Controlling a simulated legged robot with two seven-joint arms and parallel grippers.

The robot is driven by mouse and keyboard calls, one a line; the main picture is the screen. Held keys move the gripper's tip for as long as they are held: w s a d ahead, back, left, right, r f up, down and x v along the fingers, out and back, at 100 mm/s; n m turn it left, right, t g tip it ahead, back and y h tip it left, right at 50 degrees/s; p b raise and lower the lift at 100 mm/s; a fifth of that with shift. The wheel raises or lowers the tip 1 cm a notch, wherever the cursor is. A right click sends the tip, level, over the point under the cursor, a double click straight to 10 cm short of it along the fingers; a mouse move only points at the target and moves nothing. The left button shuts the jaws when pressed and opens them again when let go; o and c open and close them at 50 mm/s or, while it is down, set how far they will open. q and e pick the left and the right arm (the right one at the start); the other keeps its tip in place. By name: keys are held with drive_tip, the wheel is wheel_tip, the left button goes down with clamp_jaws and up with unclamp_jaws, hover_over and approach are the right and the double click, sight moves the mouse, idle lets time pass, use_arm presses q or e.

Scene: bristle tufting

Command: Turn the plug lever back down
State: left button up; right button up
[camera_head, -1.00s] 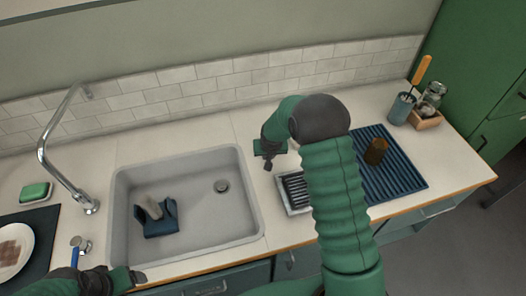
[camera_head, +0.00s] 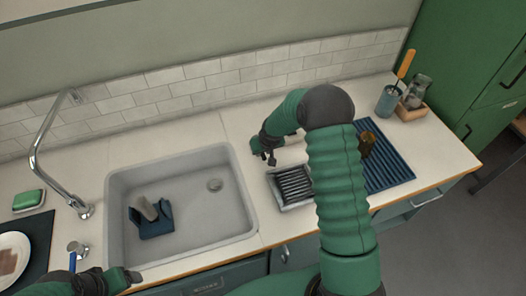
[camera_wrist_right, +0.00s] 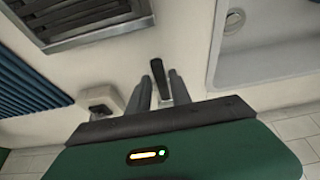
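A short blue lever (camera_head: 73,262) sits on a chrome fitting (camera_head: 77,248) at the sink's left; I cannot tell for sure that it is the plug lever. My left gripper (camera_head: 132,277) is just right of it, by the sink's front-left corner; its fingers are too unclear to read. My right gripper (camera_head: 270,158) is over the counter right of the sink. In the wrist view its two grey fingers (camera_wrist_right: 162,88) are apart, with a slim dark bar (camera_wrist_right: 160,68) showing between them; I cannot tell whether they touch it. The drain (camera_head: 215,185) is uncovered to view.
The sink (camera_head: 190,240) holds a blue holder (camera_head: 156,228) with a grey piece. A slotted tray (camera_head: 290,206) and a ribbed blue mat (camera_head: 392,172) lie right of it. A pale block with a dark top (camera_wrist_right: 103,98) stands beside my right fingers. The tap (camera_head: 45,165) rises behind left.

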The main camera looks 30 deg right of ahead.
drive_tip(key=shift+o, duration=1)
drive_tip(key=shift+f, duration=0.1)
drive_tip(key=v, duration=1.6)
drive_tip(key=shift+r, duration=0.4)
drive_tip(key=shift+s+d, duration=0.1)
drive_tip(key=shift+d, duration=0.05)
drive_tip(key=s+a+f+n+g+y, duration=0.1)
drive_tip(key=s+a+f+n, duration=0.1)
drive_tip(key=s+a, duration=1.3)
drive_tip(key=shift+s+f+n+g, duration=0.2)
drive_tip(key=shift+s+n+g, duration=0.2)
drive_tip(key=shift+s, duration=0.5)
